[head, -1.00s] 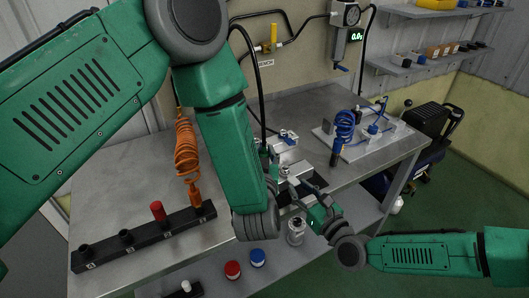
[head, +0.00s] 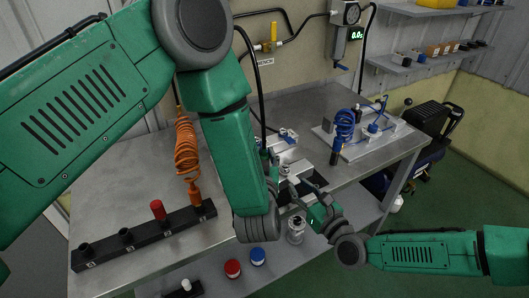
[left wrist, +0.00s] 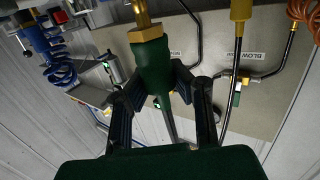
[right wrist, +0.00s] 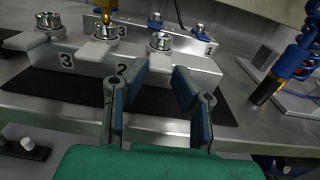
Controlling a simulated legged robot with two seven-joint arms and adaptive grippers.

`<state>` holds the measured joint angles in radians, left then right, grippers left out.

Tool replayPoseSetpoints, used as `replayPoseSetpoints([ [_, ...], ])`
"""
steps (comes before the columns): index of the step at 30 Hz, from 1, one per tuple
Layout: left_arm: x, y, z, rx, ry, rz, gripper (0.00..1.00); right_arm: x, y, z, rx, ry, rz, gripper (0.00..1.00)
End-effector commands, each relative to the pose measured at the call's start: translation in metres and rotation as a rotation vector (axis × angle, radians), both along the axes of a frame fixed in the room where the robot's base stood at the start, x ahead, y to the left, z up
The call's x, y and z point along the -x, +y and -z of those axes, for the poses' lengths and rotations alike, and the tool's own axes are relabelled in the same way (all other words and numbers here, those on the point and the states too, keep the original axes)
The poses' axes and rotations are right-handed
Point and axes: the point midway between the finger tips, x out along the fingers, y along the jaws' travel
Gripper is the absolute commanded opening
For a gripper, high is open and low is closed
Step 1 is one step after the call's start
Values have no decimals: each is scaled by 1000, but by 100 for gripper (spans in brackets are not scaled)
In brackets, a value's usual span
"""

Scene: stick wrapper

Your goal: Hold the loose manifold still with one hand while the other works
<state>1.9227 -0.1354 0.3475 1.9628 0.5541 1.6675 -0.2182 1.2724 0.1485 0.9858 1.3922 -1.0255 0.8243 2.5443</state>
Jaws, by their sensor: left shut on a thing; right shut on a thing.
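The manifold (right wrist: 195,70) is a pale grey block with numbered faces and metal fittings on top. It lies on a dark mat (right wrist: 75,88) in the right wrist view. My right gripper (right wrist: 158,70) is at its front, closed on part of the block near the "2"; the exact contact is hard to see. My left gripper (left wrist: 152,75) is shut on a green tool (left wrist: 153,60) with a brass end (left wrist: 142,14). A brass tip (right wrist: 107,12) shows just above the middle fitting; I cannot tell whether they touch. My left arm hides part of the bench.
A black rack (head: 140,240) with a red-topped piece and an orange coiled hose (head: 187,150) is on the left. A plate with a blue coil (head: 344,125) is at the right. Red and blue caps (head: 257,256) sit on the lower shelf.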

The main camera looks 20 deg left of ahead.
Motion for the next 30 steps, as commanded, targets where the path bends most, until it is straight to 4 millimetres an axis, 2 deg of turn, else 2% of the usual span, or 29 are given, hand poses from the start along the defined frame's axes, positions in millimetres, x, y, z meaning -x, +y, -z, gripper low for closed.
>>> replayPoseSetpoints([
  [22, 0, 0, 20, -1, 1, 0, 0, -1, -1, 0, 0, -1, 3, 0],
  [23, 0, 0, 20, -1, 1, 0, 18, -1, -1, 0, 0, -1, 3, 0],
  [24, 0, 0, 19, -1, 0, 0, 32, -1, -1, 0, 0, -1, 3, 0],
  [25, 0, 0, 19, -1, 0, 0, 39, -1, -1, 0, 0, -1, 3, 0],
  [30, 0, 0, 19, -1, 0, 0, 39, -1, -1, 0, 1, -1, 3, 0],
])
